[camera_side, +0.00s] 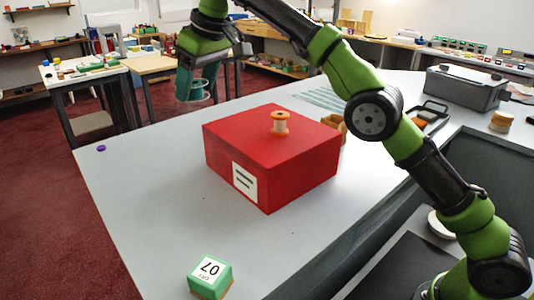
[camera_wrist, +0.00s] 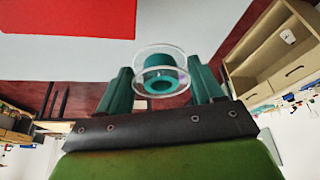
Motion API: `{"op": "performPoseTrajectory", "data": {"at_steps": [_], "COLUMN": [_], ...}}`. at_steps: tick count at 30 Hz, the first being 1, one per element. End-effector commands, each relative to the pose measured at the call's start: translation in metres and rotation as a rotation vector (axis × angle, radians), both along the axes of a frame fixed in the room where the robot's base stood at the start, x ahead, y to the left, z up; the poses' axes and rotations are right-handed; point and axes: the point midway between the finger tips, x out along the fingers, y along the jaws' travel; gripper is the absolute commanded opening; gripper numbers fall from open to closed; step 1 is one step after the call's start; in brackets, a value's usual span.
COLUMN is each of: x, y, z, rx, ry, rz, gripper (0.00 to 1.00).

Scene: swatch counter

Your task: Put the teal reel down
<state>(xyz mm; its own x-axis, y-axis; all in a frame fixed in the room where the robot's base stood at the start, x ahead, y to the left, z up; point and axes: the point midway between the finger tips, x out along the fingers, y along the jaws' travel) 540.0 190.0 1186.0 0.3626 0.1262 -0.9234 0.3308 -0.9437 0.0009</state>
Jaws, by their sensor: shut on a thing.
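The teal reel (camera_wrist: 162,76) has clear round flanges and sits between the two teal fingers of my gripper (camera_wrist: 162,88) in the wrist view. My gripper is shut on it. In the side view my gripper (camera_side: 191,88) is raised in the air behind and left of the red box, with the reel (camera_side: 199,90) showing small and partly hidden between its fingers. I cannot tell the exact height.
A red box (camera_side: 240,145) stands on the counter with an orange-ended reel (camera_side: 280,123) upright on top. A green block marked 07 (camera_side: 210,278) is at the front, a small purple piece (camera_side: 101,148) near the left edge. A grey case (camera_side: 465,88) stands right.

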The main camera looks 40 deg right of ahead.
Motion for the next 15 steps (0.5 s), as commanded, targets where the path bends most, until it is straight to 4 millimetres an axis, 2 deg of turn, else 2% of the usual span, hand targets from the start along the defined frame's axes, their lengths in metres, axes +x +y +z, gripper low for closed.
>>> {"op": "performPoseTrajectory", "data": {"at_steps": [10, 15], "x": [-0.034, -0.069], "y": [-0.045, -0.083], "z": [0.042, 0.065], "rx": [0.002, 0.002], "ry": [-0.003, -0.004], "rz": [-0.054, -0.104], "gripper": [0.37, 0.37]}}
